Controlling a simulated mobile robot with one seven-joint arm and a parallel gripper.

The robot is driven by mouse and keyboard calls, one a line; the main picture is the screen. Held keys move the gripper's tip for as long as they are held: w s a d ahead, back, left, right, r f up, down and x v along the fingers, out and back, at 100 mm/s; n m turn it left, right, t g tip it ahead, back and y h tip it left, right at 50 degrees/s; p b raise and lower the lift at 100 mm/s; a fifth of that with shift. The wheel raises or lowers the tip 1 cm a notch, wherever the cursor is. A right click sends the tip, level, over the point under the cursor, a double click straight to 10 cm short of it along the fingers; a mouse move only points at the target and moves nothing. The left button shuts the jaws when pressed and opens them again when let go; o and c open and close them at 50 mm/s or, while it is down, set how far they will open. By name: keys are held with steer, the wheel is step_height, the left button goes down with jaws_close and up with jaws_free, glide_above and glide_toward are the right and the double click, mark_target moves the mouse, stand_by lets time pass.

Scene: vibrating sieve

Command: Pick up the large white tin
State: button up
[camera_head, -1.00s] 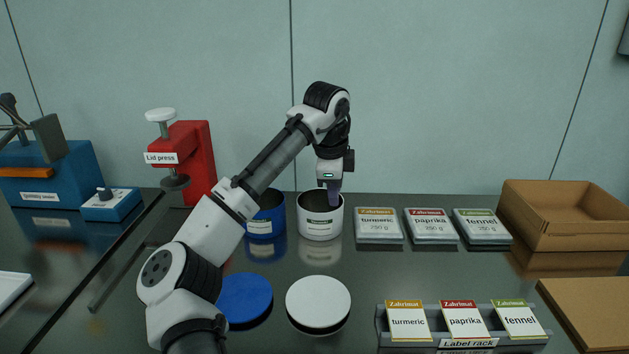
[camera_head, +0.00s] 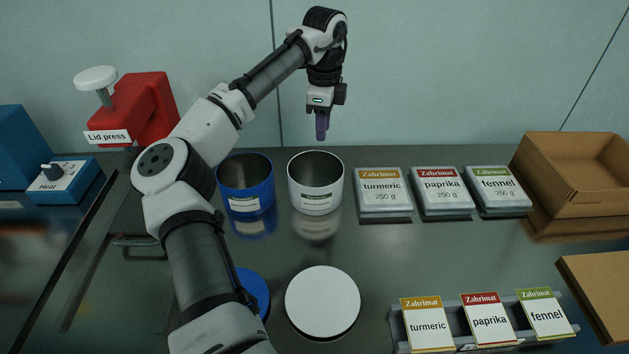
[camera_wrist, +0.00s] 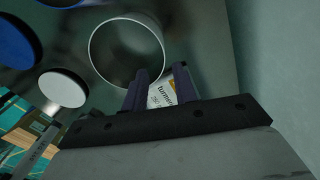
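The large white tin (camera_head: 316,188) stands upright and open-topped on the dark bench, right of the blue tin (camera_head: 246,187). Its small label is too small to read. My gripper (camera_head: 321,138) points down, above and apart from the white tin in the head view. In the wrist view, the gripper's two dark fingers (camera_wrist: 161,90) stand apart with nothing held between them. The white tin's open mouth (camera_wrist: 122,52) shows just beyond the fingertips there, mostly beside the left finger.
A white lid (camera_head: 322,301) and a partly hidden blue lid (camera_head: 255,290) lie in front. A label rack (camera_head: 465,341) is at the front right. A red lid press (camera_head: 150,108) stands left.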

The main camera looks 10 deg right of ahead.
step_height(320, 180, down, 5)
steer(key=p, duration=0.2)
glide_above(322, 178)
steer(key=shift+f, duration=2.7)
jaws_close()
